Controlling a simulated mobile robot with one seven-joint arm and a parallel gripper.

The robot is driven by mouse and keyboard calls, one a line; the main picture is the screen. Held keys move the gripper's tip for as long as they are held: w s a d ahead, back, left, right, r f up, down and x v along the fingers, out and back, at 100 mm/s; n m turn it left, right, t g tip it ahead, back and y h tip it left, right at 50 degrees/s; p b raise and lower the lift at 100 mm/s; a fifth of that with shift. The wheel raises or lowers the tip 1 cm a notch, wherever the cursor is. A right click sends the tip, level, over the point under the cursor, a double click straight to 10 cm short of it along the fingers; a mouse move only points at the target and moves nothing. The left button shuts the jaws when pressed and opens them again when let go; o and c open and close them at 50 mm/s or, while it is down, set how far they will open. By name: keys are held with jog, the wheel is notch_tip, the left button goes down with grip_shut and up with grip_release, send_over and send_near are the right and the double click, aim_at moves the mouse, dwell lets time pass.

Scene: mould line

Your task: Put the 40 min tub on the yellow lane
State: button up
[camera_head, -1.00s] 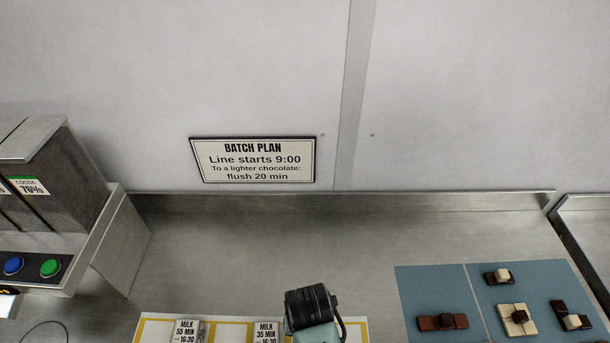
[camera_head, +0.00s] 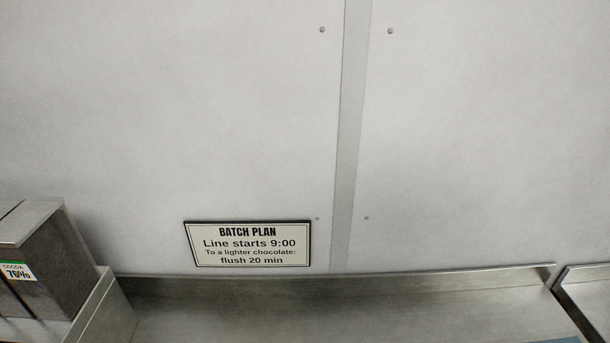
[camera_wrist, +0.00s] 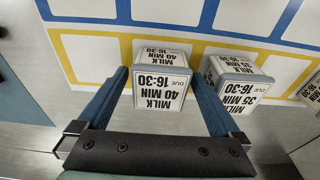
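The 40 min tub (camera_wrist: 160,93) is a white-labelled block marked MILK 40 MIN 16-30, upside down in the wrist view. It is between the two blue fingers of my gripper (camera_wrist: 160,74). The fingers are spread, with narrow gaps beside the tub, so my gripper looks open around it. The yellow lane (camera_wrist: 85,58) is a row of yellow-outlined white cells; the tub appears to overlap its edge. The tub's base is hidden, so I cannot tell its exact cell. The head view shows neither tub nor gripper now.
The 35 min tub (camera_wrist: 238,80) stands close by to the right, with another tub (camera_wrist: 312,92) at the picture's right edge. A blue-outlined lane (camera_wrist: 165,12) lies beyond the yellow one. A batch plan sign (camera_head: 248,245) hangs on the wall.

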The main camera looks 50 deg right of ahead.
notch_tip(320, 180, up, 12)
jog(key=s+a, duration=0.1)
jog(key=w+r+n+t+h, duration=0.3)
jog(key=w+r+t, duration=0.4)
jog(key=w+r, duration=0.85)
jog(key=w+a+r+n+t, duration=0.1)
jog(key=w+a+r+t, duration=0.2)
jog(key=r, duration=0.5)
jog(key=w+a+r+n+t, duration=0.1)
jog(key=w+a+r+t, duration=0.15)
jog(key=r, duration=0.55)
jog(key=a+r+n+t, duration=0.1)
jog(key=a+r+t, duration=0.2)
jog(key=r, duration=0.5)
jog(key=a+r+n+t, duration=0.1)
jog(key=a+r+t, duration=0.2)
jog(key=r, duration=0.5)
jog(key=s+a+r+n+t+y, duration=0.1)
jog(key=s+a+r+t, duration=0.3)
jog(key=r, duration=0.4)
jog(key=s+a+r+n+t+y, duration=0.1)
jog(key=s+a+r+t+y, duration=0.2)
jog(key=s+r, duration=0.3)
notch_tip(320, 180, up, 3)
jog(key=shift+a+f+n+t, duration=0.15)
jog(key=shift+a+n+t, duration=0.25)
jog(key=shift+a, duration=0.2)
jog(key=shift+s, duration=0.1)
